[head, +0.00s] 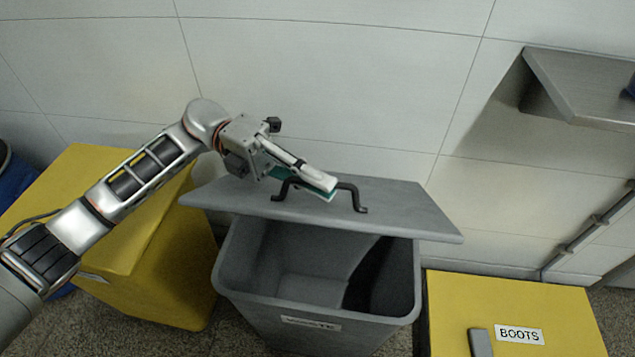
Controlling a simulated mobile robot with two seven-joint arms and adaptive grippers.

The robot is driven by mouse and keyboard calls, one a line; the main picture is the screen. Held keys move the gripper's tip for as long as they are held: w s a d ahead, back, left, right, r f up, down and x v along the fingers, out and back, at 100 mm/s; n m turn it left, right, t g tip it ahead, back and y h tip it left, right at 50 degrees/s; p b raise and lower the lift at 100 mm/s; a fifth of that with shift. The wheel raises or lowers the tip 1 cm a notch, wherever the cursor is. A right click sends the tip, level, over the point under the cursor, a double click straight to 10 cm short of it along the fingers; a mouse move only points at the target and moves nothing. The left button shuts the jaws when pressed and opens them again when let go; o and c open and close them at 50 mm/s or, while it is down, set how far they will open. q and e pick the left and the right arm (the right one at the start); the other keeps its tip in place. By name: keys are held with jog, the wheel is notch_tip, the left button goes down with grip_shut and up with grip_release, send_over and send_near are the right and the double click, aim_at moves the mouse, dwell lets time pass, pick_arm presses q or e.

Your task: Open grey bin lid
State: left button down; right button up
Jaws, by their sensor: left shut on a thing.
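The grey bin (300,325) stands on the floor in the middle, its inside open to view and seemingly empty. Its flat grey lid (405,215) is raised above the back of the bin and slightly tilted, leaving the front of the mouth uncovered. A black bent handle (352,190) sits on top of the lid. My left gripper (325,190) comes in from the left and is shut on the handle; its fingers partly hide the grip. Whether the lid touches the bin's back rim is hidden. My right gripper is not in view.
A yellow bin (150,230) stands close on the left, under my left arm. A yellow box labelled BOOTS (555,310) stands close on the right. A metal shelf (590,85) juts from the tiled wall (330,70) at the upper right.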

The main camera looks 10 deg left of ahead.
pick_arm(q)
jog(key=c, duration=2.4)
grip_release()
jog(key=shift+c, duration=0.2)
jog(key=shift+a, duration=0.1)
jog(key=v, duration=1.2)
jog(key=shift+f, duration=0.1)
